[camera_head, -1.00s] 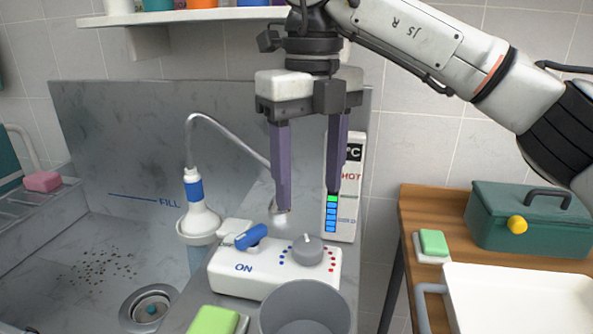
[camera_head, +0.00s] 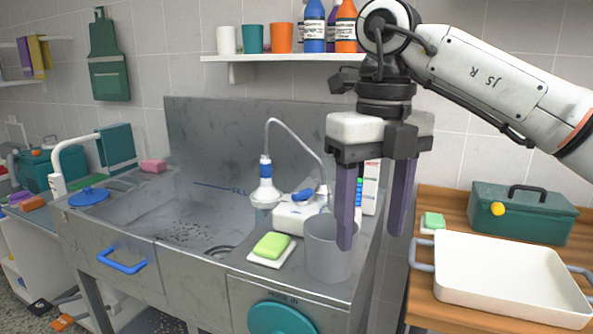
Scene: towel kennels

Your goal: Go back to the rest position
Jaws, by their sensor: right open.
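My right gripper (camera_head: 372,240) hangs from the arm coming in from the right, pointing down. Its two purple fingers are apart with nothing between them. It is in front of the white control box (camera_head: 293,215) with the blue lever and overlaps the grey cup (camera_head: 325,258) in the picture. I cannot tell whether a finger touches the cup. The fingers partly hide the white temperature display (camera_head: 371,185) and the box's right end. My left gripper is not in view.
The shower head (camera_head: 265,192) stands behind the green soap (camera_head: 271,245). The grey tub (camera_head: 190,225) lies left. A wooden table (camera_head: 440,198) at right holds a white tray (camera_head: 500,290) and green toolbox (camera_head: 523,213). A shelf (camera_head: 285,57) with bottles is above.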

